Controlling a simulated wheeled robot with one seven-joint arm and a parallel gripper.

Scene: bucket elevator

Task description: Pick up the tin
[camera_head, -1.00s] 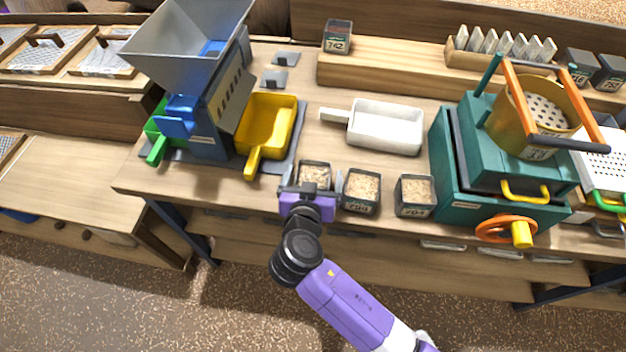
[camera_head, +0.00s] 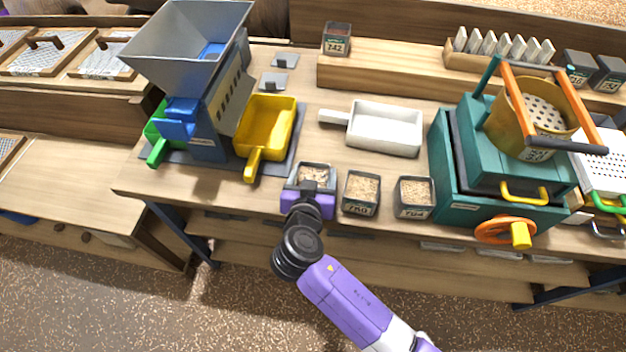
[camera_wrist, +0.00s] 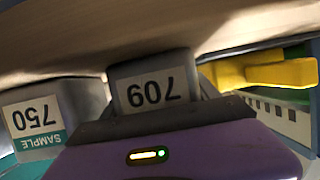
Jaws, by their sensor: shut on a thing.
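An open-topped metal tin (camera_head: 316,172) of pale grain stands upright near the table's front edge, left of two similar tins. My gripper (camera_head: 310,190) is shut on it from the front. In the wrist view the same tin (camera_wrist: 152,88) shows a white label reading 709, upside down, right in front of my gripper (camera_wrist: 150,122). My wrist and gripper hide its front in the head view. I cannot tell whether its base is clear of the table.
Tin 750 (camera_head: 361,192) is close on the right, with tin 704 (camera_head: 414,197) beyond it. A yellow scoop bin (camera_head: 265,128) is at the back left, a white scoop (camera_head: 385,128) behind the tins. The teal machine (camera_head: 462,165) stands farther right.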

